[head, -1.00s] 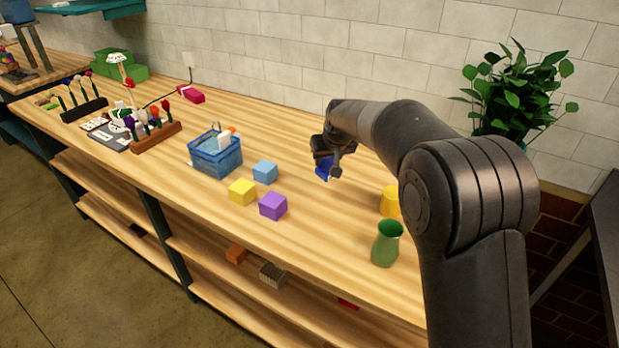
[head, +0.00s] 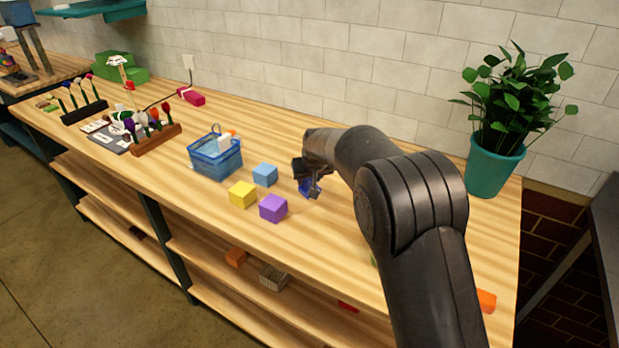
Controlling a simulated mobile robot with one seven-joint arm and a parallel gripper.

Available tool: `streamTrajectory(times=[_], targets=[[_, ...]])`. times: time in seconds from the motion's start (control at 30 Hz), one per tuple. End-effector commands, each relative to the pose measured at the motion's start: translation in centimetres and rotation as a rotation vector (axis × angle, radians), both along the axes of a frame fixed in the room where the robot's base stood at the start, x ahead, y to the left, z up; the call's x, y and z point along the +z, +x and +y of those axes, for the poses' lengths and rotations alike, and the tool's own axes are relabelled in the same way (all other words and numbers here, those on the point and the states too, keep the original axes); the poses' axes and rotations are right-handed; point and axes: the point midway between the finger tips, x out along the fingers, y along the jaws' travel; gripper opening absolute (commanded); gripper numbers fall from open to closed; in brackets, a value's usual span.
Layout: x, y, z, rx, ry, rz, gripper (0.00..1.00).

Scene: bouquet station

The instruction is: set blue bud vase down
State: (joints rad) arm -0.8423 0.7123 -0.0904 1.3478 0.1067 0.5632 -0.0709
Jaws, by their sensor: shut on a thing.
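The blue bud vase (head: 306,187) shows as a small dark blue patch below my gripper (head: 307,180). My gripper is shut on it, over the wooden table just right of the light blue cube. Most of the vase is hidden by the gripper. I cannot tell whether its base touches the tabletop.
A light blue cube (head: 264,174), a yellow cube (head: 242,195) and a purple cube (head: 273,208) stand close to the left. A blue basket (head: 215,157) is behind them. A potted plant (head: 495,164) stands at the right. The table behind the gripper is clear.

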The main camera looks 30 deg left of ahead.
Motion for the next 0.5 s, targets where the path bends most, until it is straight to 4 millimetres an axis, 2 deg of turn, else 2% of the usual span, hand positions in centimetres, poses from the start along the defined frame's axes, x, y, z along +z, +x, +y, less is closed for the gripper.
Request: streamTrajectory(times=[0.07, 0.1, 0.33, 0.5], targets=[[-0.20, 0.03, 0.00, 0.000, 0.001, -0.001, 0.07], [-0.29, 0.01, -0.02, 0.000, -0.001, 0.001, 0.41], [-0.26, 0.00, -0.02, 0.000, -0.001, 0.001, 0.60], [-0.25, 0.00, -0.02, 0.000, -0.001, 0.001, 0.61]])
